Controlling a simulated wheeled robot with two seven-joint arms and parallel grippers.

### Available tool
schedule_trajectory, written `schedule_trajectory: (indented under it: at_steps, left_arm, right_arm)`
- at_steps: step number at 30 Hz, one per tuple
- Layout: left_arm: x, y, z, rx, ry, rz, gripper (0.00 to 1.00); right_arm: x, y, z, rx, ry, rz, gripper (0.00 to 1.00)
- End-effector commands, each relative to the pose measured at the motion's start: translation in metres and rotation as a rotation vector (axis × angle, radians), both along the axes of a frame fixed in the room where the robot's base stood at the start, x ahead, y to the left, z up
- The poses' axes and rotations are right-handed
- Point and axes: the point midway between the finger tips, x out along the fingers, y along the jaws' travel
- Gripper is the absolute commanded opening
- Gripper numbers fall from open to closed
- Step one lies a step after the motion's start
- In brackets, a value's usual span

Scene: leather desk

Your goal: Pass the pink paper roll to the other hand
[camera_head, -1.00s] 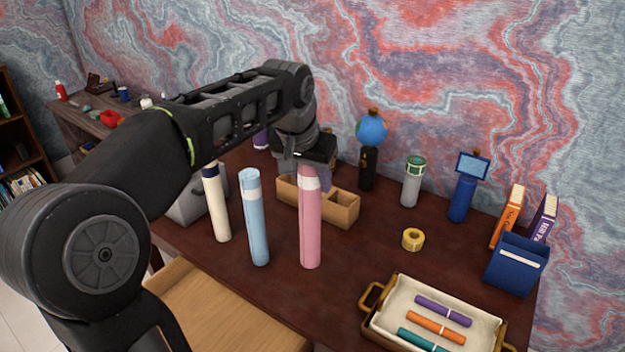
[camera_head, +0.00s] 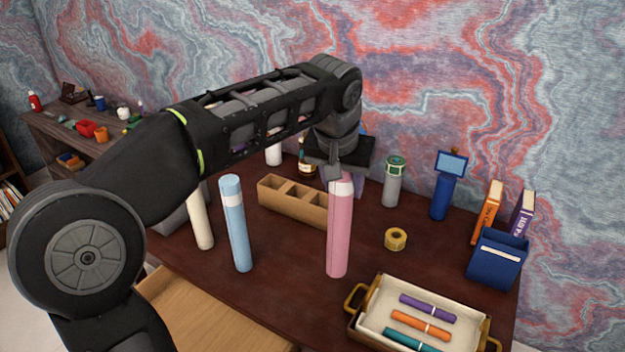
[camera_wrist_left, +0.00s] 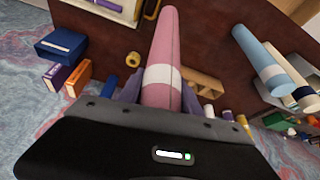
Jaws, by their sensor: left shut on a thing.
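The pink paper roll (camera_head: 340,230) is upright in the head view, with a white band near its top. My left gripper (camera_head: 341,177) is shut on the roll's upper end, reaching it from behind. In the left wrist view the pink roll (camera_wrist_left: 165,45) extends away from between the fingers (camera_wrist_left: 160,95), with its white band close to them. In the head view I cannot tell whether its lower end touches the desk. My right gripper is in neither view.
A light blue roll (camera_head: 236,225) and a cream roll (camera_head: 199,220) stand to the left. A wooden compartment box (camera_head: 290,204) is behind. A tray (camera_head: 362,318) with several small rolls, a yellow tape roll (camera_head: 395,239) and a blue holder (camera_head: 497,258) are to the right.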

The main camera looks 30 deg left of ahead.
Motion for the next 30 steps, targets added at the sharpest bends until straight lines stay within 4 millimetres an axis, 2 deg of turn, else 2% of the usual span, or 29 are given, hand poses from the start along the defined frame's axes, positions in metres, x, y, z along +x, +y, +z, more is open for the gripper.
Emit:
schedule_trajectory:
  at_steps: [1,12,30]
  left_arm:
    - [0.005,-0.019,0.003,-0.002,-0.002,-0.010,0.00]
    - [0.034,-0.135,0.025,-0.002,-0.001,-0.010,0.00]
    - [0.053,-0.210,0.041,0.000,-0.003,-0.004,0.00]
  right_arm:
    - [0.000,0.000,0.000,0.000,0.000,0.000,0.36]
    - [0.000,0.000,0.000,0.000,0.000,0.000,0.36]
    - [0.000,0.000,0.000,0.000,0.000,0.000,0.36]
